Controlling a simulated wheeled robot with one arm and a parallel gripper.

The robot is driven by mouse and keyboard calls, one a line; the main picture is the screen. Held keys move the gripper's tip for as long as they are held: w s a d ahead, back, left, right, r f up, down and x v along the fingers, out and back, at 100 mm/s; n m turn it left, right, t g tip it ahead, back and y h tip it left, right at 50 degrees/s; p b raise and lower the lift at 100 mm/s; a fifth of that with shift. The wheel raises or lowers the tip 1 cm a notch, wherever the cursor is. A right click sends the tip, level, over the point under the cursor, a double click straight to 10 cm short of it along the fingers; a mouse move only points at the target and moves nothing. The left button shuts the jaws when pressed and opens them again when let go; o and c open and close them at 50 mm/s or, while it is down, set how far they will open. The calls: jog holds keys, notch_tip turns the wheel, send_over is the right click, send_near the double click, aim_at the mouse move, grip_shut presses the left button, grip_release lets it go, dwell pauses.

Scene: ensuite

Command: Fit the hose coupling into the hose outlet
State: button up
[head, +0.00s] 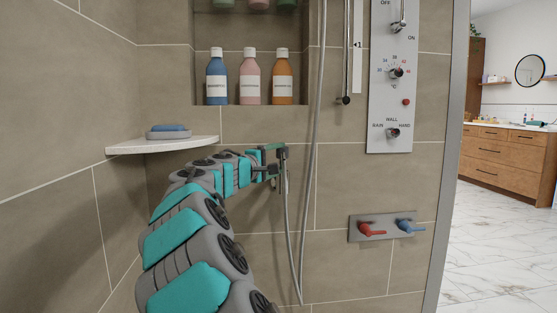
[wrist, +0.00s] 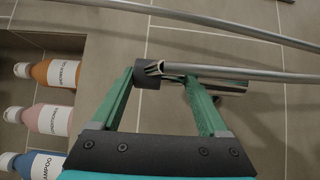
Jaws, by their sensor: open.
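My gripper (head: 277,161) is open in front of the tiled wall, below the bottle niche. The grey hose (wrist: 270,75) runs in from the right, past the fingertips. Its flared metal end, which looks like the hose coupling (wrist: 155,68), is beside the left fingertip; touching cannot be told. In the head view the hose (head: 301,270) hangs in a loop below my gripper.
A corner shelf (head: 160,145) with a blue soap bar (head: 168,131) is left of my gripper. Bottles (head: 250,80) stand in the niche above. A control panel (head: 392,80) and a plate with red and blue levers (head: 385,227) are on the wall at right.

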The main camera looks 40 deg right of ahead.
jog(key=v, duration=0.7)
jog(key=shift+a, duration=0.3)
